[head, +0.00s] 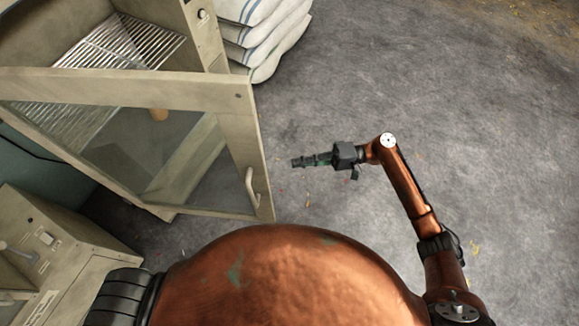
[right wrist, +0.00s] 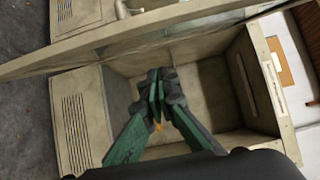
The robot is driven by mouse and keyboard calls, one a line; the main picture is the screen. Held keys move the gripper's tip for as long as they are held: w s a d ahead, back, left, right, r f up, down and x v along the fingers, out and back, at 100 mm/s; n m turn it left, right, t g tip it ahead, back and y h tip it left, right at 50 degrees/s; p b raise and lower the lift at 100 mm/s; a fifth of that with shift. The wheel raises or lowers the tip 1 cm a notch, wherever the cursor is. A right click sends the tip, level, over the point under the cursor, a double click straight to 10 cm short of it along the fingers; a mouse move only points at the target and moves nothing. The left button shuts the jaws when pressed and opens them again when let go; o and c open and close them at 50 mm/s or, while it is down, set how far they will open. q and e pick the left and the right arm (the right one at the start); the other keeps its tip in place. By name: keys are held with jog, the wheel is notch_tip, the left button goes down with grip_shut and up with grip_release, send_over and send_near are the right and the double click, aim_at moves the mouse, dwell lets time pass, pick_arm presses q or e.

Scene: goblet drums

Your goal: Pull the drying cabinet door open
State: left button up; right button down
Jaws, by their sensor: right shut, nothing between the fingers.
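The drying cabinet (head: 208,42) is a beige box with wire racks at the upper left of the head view. Its glazed door (head: 240,130) stands well open, swung out toward me. The pale door handle (head: 251,186) is on the door's near right part. My right gripper (head: 294,162) is shut and empty, pointing left, a little right of the door's free edge and apart from the handle. In the right wrist view the shut fingers (right wrist: 158,84) show before the cabinet's open interior (right wrist: 205,75), with the door (right wrist: 140,38) crossing above. My left gripper is not in view.
Stacked white sacks with blue stripes (head: 262,42) lie just right of the cabinet. A beige unit with a switch (head: 48,240) stands at the lower left. The grey floor (head: 450,90) to the right is mostly clear.

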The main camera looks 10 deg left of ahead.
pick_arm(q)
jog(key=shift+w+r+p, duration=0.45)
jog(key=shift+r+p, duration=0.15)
pick_arm(e)
jog(key=s+a, duration=0.6)
jog(key=a, duration=0.2)
jog(key=shift+s, duration=0.15)
jog(key=shift+a, duration=0.1)
